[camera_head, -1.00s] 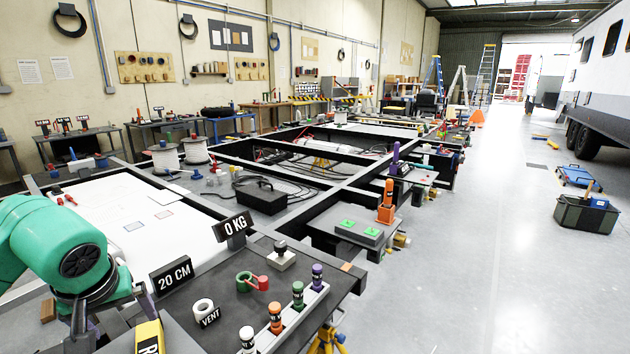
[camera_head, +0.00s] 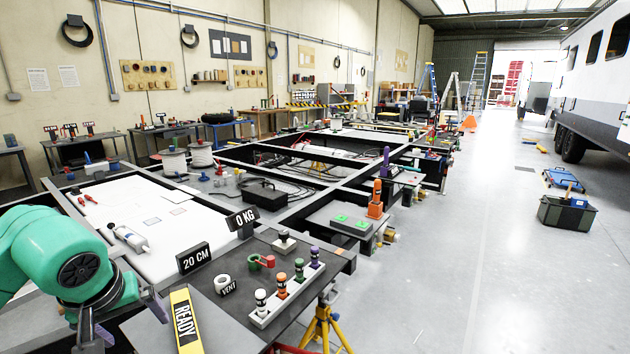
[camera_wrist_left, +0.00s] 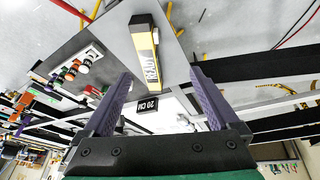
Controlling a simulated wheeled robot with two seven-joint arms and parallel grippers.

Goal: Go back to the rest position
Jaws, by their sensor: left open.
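My left gripper (camera_head: 122,318) is at the lower left of the head view, under my green arm, with nothing seen in it. In the left wrist view its two purple fingers (camera_wrist_left: 161,74) stand wide apart and empty. A yellow and black block marked READY (camera_head: 186,322) lies on a grey plate to the right of the gripper. In the left wrist view the READY block (camera_wrist_left: 146,50) shows beyond the fingertips, apart from them. My right gripper is not in view.
A dark bench holds a 20 CM sign (camera_head: 193,257), a 0 KG sign (camera_head: 241,219), a VENT roll (camera_head: 222,284) and a white rack (camera_head: 288,297) of coloured bottles. A white tube (camera_head: 131,239) lies on the white panel.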

